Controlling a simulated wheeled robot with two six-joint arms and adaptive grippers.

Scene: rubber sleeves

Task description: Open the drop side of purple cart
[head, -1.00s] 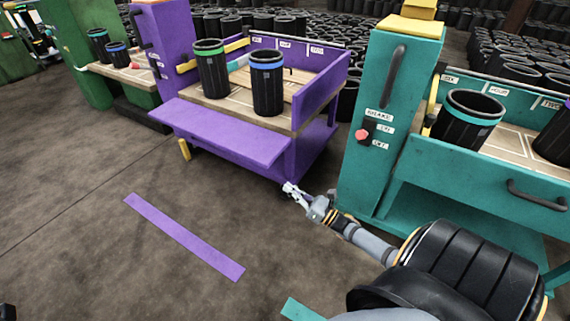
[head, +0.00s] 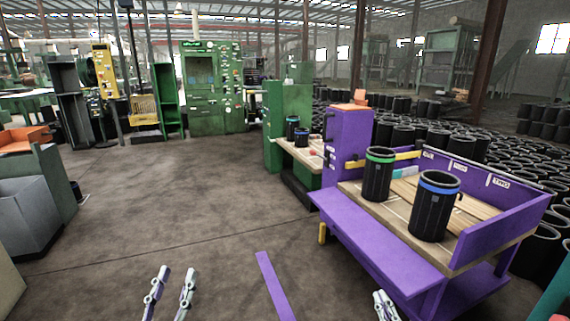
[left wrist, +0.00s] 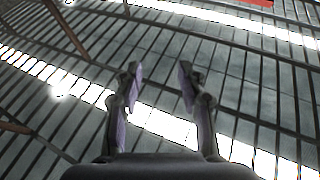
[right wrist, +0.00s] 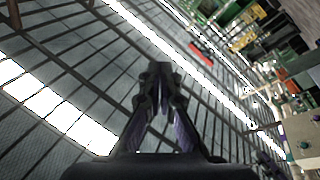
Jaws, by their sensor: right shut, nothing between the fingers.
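The purple cart (head: 349,135) stands at the right in the head view. Its front purple panel (head: 382,242) hangs folded outward below the wooden deck, leaving the front of the deck open. On the deck stand a black sleeve with a green band (head: 377,180) and one with a blue band (head: 432,212). My left gripper (head: 174,275) is open and empty over the floor, left of the cart. My right gripper (head: 380,296) is shut and empty in front of the cart, low in the picture. Both wrist views show only fingers against the ceiling and the hall.
A purple strip (head: 272,285) lies on the floor between my grippers. A green cart (head: 290,105) with two small sleeves stands behind the purple one. A grey bin (head: 25,215) is at the left. The middle floor is clear.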

